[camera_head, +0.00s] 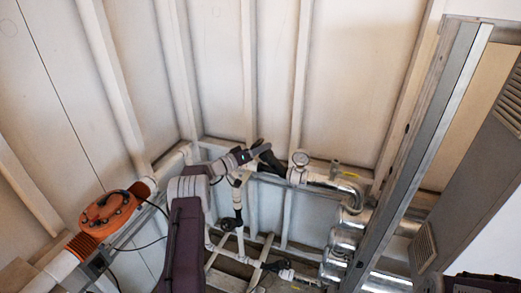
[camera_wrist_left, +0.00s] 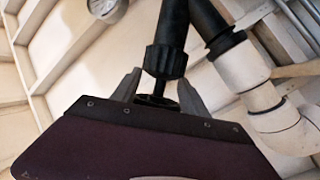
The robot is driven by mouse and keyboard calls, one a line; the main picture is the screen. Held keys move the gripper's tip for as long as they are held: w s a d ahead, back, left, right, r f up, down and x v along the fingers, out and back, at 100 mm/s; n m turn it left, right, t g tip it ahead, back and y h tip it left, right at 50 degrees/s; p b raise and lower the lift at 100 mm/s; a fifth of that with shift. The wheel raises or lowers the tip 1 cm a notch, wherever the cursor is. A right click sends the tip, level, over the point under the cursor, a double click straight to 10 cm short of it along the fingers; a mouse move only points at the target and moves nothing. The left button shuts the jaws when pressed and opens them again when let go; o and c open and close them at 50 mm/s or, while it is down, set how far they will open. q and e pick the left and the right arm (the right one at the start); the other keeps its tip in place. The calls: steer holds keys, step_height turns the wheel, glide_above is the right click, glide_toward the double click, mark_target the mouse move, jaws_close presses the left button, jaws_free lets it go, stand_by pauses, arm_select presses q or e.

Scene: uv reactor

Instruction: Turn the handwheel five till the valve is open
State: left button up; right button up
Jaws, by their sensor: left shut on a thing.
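My left arm comes up from the bottom of the head view, and its gripper (camera_head: 260,149) reaches the black valve (camera_head: 270,162) on the pipe by the back wall. In the left wrist view, a black ribbed handwheel (camera_wrist_left: 165,61) sits at the gripper (camera_wrist_left: 158,90), with one grey finger on each side of its near end. The gripper is shut on it. A black valve body extends upward behind the handwheel. I cannot tell how far the valve is open. My right gripper is not in view.
Shiny metal pipes (camera_head: 340,245) and a grey frame post (camera_head: 425,150) are on the right. An orange unit (camera_head: 108,214) sits on a white pipe at left. White pipe (camera_wrist_left: 245,75) runs close beside the handwheel in the wrist view.

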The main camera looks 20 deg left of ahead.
arm_select(q)
steer(key=shift+n+y+b, duration=1.5)
steer(key=shift+y+b, duration=0.4)
steer(key=shift+b, duration=1.5)
steer(key=shift+r+n+g+y+b, duration=0.1)
steer(key=shift+n+g+y+b, duration=0.2)
steer(key=shift+n+y+b, duration=0.1)
steer(key=shift+r+n+g+y, duration=0.2)
steer(key=shift+n+g+y, duration=0.1)
steer(key=shift+n+y, duration=0.15)
steer(key=shift+d+r+n+g+y+p, duration=0.1)
steer(key=shift+r+n+g+y+p, duration=0.1)
steer(key=shift+n+g+y+p, duration=0.2)
steer(key=n+g+y+p, duration=0.1)
steer(key=p, duration=0.3)
steer(key=r+n+g+y+p, duration=0.1)
steer(key=y+p, duration=0.1)
steer(key=p, duration=0.3)
steer(key=shift+n, duration=0.35)
steer(key=g+p, duration=0.1)
steer(key=p, duration=0.5)
steer(key=n+g+y+p, duration=0.1)
steer(key=p, duration=0.6)
steer(key=shift+w+f+n+y, duration=0.1)
steer(key=shift+f+n+y, duration=0.1)
steer(key=shift+n+y, duration=0.1)
steer(key=shift+a+f+g+p, duration=0.2)
steer(key=shift+f+g+p, duration=0.1)
steer(key=shift+p, duration=0.6)
steer(key=shift+f, duration=0.1)
